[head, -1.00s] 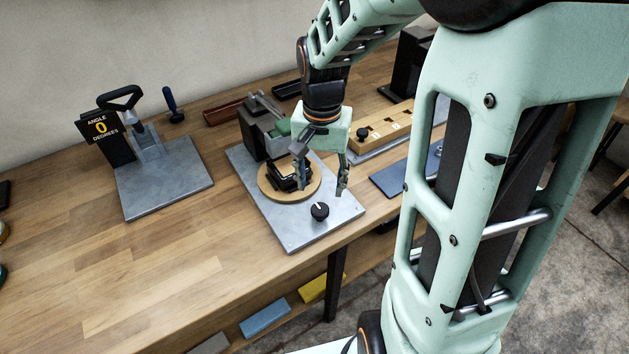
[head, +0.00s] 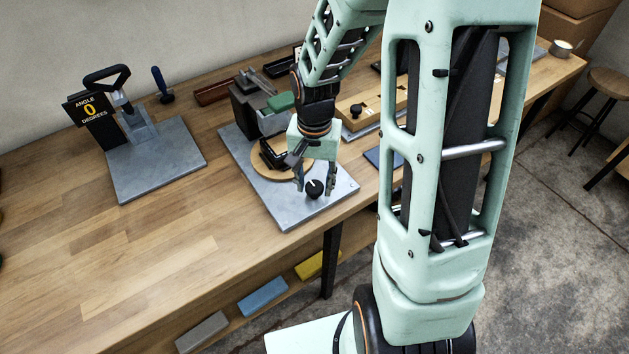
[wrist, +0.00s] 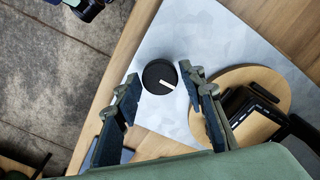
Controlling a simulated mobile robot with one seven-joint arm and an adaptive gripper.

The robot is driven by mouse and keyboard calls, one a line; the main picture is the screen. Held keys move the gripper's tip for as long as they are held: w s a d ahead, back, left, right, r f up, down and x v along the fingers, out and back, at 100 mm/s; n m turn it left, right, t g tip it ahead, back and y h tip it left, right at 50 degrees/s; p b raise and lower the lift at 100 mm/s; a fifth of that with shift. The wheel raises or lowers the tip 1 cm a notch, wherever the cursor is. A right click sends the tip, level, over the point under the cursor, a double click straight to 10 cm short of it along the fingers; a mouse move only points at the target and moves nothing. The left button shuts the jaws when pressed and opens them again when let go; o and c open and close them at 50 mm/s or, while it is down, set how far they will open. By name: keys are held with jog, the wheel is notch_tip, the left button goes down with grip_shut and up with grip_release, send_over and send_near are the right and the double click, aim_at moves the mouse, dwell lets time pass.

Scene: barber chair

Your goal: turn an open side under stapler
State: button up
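A black knob (head: 315,190) with a white pointer line sits on the front of a grey metal plate (head: 290,216). My gripper (head: 315,186) is open, pointing down, its fingertips on either side of the knob. In the wrist view the knob (wrist: 157,84) lies between the open fingertips, with gaps on both sides; I cannot tell how deep they reach. Behind it a round wooden disc (head: 263,166) carries a black open-framed piece (head: 273,153), partly hidden by my gripper. What looks like the stapler, a dark block (head: 247,107) with a green part (head: 281,102), stands behind the disc.
A press-like device with a grey base (head: 158,165) and a sign (head: 90,108) reading "ANGLE 0 DEGREES" stands left. A wooden block (head: 352,118) and blue plate lie right. The bench's front left is clear. Coloured blocks (head: 262,297) lie on a lower shelf.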

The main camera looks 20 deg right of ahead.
jog(key=c, duration=0.7)
jog(key=shift+n, duration=0.3)
jog(key=n, duration=0.3)
jog(key=shift+n, duration=0.3)
jog(key=n+p, duration=0.1)
jog(key=n, duration=0.2)
jog(key=shift+r+n, duration=0.1)
jog(key=shift+n, duration=0.3)
jog(key=n+p, duration=0.1)
jog(key=n, duration=0.4)
jog(key=shift+p, duration=0.35)
jog(key=shift+n+p, duration=0.95)
jog(key=shift+n, duration=1.45)
jog(key=shift+w, duration=0.1)
jog(key=o, duration=1.1)
